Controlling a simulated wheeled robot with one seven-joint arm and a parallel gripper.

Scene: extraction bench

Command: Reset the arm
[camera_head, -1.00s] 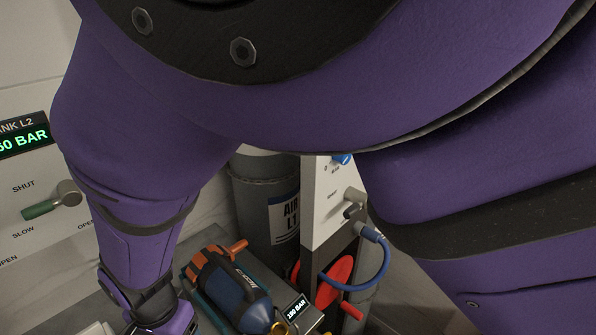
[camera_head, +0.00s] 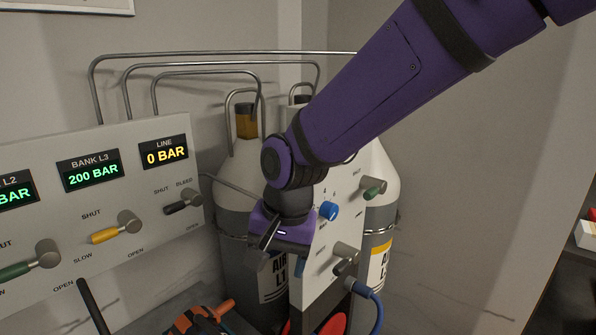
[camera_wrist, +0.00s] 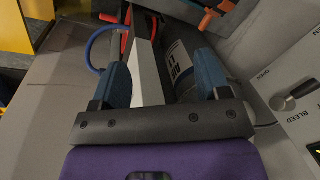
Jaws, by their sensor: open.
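My gripper (camera_head: 278,262) hangs from my purple arm in the middle of the head view, pointing down. It is in front of the grey and white AIR L1 cylinder (camera_head: 238,190) and beside the upright white panel (camera_head: 318,255). In the wrist view my gripper (camera_wrist: 162,72) has its two blue fingers spread apart with nothing held between them. The white panel's edge (camera_wrist: 147,75) and the dark, labelled cylinder (camera_wrist: 180,68) show beyond the gap. Whether a finger touches anything cannot be told.
A valve panel (camera_head: 140,195) with levers and pressure displays stands left; LINE reads 0 BAR. A blue hose (camera_head: 375,305) and red disc (camera_head: 333,325) are low in front.

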